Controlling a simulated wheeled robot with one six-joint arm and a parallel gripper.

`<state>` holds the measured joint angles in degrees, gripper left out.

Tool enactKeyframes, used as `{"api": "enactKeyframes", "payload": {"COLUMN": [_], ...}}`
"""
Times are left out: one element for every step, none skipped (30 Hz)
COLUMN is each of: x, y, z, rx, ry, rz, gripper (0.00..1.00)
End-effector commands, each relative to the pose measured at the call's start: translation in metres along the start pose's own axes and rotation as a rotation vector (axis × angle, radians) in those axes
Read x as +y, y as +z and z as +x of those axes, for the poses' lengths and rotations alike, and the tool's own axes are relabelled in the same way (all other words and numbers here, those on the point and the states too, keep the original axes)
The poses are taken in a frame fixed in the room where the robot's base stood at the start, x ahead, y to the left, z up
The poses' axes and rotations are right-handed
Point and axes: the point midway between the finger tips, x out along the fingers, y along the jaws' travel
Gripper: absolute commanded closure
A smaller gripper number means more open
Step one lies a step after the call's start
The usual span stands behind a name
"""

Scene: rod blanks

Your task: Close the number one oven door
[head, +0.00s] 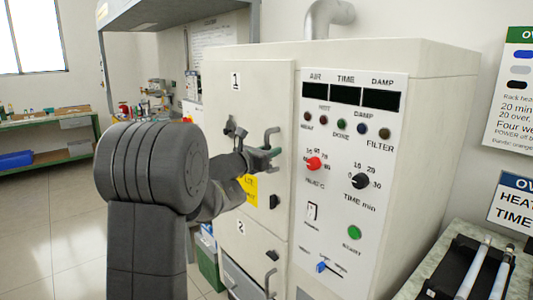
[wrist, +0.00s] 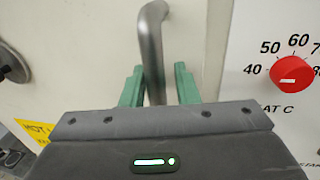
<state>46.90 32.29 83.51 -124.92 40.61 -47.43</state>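The number one oven door (head: 262,90) is the upper cream door, marked with a "1" plate. It stands flush or nearly flush with the control panel; I cannot tell whether a small gap is left. Its bent grey metal handle (head: 271,134) is near the door's right edge. My gripper (head: 270,153) is at this handle. In the wrist view, the handle bar (wrist: 152,50) stands between the two green fingers of my gripper (wrist: 158,85). The right finger is clear of the bar, and the left one is close to it. The arm hides part of the door.
The control panel (head: 349,150) with knobs and buttons is right of the door. A second door (head: 253,245), marked "2", is below. A counter with a rod rack (head: 470,268) stands at lower right. Open floor (head: 50,235) lies at left, before a green bench (head: 45,122).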

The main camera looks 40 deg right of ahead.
Motion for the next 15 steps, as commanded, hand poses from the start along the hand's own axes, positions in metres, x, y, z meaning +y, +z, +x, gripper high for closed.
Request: {"api": "enactKeyframes", "payload": {"x": [0.000,0.000,0.000,0.000,0.001,0.001,0.001,0.001,0.001,0.001,0.002,0.002,0.002,0.002,0.002], "y": [-0.001,-0.001,-0.001,-0.002,-0.002,-0.002,-0.002,-0.002,-0.002,-0.003,-0.002,-0.002,-0.002,-0.003,-0.002], "z": [0.000,0.000,0.000,0.000,-0.001,-0.001,-0.001,-0.001,-0.003,-0.004,-0.007,-0.011,-0.015,-0.020,-0.028], "rx": [0.002,0.002,0.003,0.003,0.003,0.004,0.004,0.004,0.004,0.004,0.004,0.003,0.003,0.004,0.003], "ry": [0.000,0.000,0.001,0.001,0.001,0.002,0.002,0.002,0.003,0.003,0.004,0.005,0.005,0.005,0.004], "rz": [-0.001,-0.001,-0.001,-0.001,-0.001,-0.002,-0.002,-0.002,-0.002,-0.002,-0.002,-0.001,-0.002,-0.002,-0.002], "gripper": [0.65,0.65,0.65,0.65,0.65,0.65,0.65,0.65,0.65,0.65,0.65,0.65,0.65,0.65,0.65]}}
